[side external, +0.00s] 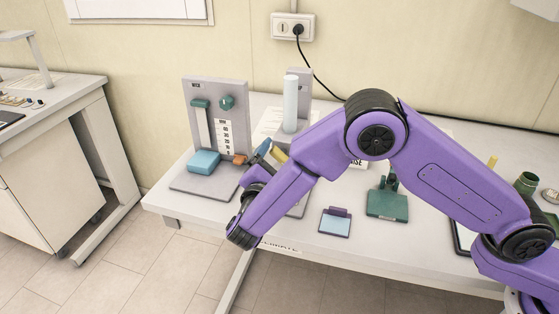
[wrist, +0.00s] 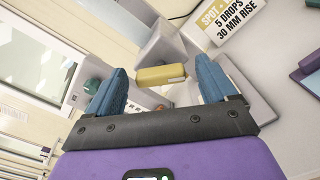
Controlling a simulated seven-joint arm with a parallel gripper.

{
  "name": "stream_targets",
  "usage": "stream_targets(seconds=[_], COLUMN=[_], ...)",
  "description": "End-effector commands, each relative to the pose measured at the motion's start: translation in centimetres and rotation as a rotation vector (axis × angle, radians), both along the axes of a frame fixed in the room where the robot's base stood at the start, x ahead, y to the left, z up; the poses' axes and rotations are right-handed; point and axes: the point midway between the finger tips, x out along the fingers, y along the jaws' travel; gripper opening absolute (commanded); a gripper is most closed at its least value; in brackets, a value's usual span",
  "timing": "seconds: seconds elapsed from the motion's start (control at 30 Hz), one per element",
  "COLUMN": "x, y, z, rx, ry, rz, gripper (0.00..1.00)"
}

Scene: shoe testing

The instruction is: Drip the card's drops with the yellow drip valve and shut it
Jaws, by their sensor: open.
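The yellow drip valve (wrist: 158,75) shows as a yellow bar between my fingers in the wrist view, with a clear gap on each side. A bit of yellow (side external: 281,156) also shows beside my fingers in the side view. My gripper (wrist: 163,66) is open, with blue fingers either side of the valve; in the side view my gripper (side external: 268,154) is partly hidden by my arm. No drops can be made out.
A grey stand with a scale (side external: 227,140) and a blue block (side external: 204,162) is left of my gripper. A pale upright tube (side external: 290,104) stands behind. A small purple-edged pad (side external: 335,222) and a green fixture (side external: 387,204) are to the right. The bench front is partly clear.

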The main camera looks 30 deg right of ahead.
Motion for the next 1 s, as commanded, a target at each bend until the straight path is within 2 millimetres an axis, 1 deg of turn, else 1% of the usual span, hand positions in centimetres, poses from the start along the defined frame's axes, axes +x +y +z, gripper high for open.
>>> stream_targets(seconds=[0.17, 0.7, 0.8, 1.0], x=[-1.6, -9.5, -10.7, -11.9], y=[1.8, 9.6, 10.7, 12.0], z=[0.0, 0.0, 0.0, 0.0], rx=[0.000, 0.001, 0.000, 0.000], ry=[-0.001, 0.000, -0.001, 0.000], rz=[0.005, 0.004, 0.005, 0.003], gripper=[0.85, 0.85, 0.85, 0.85])
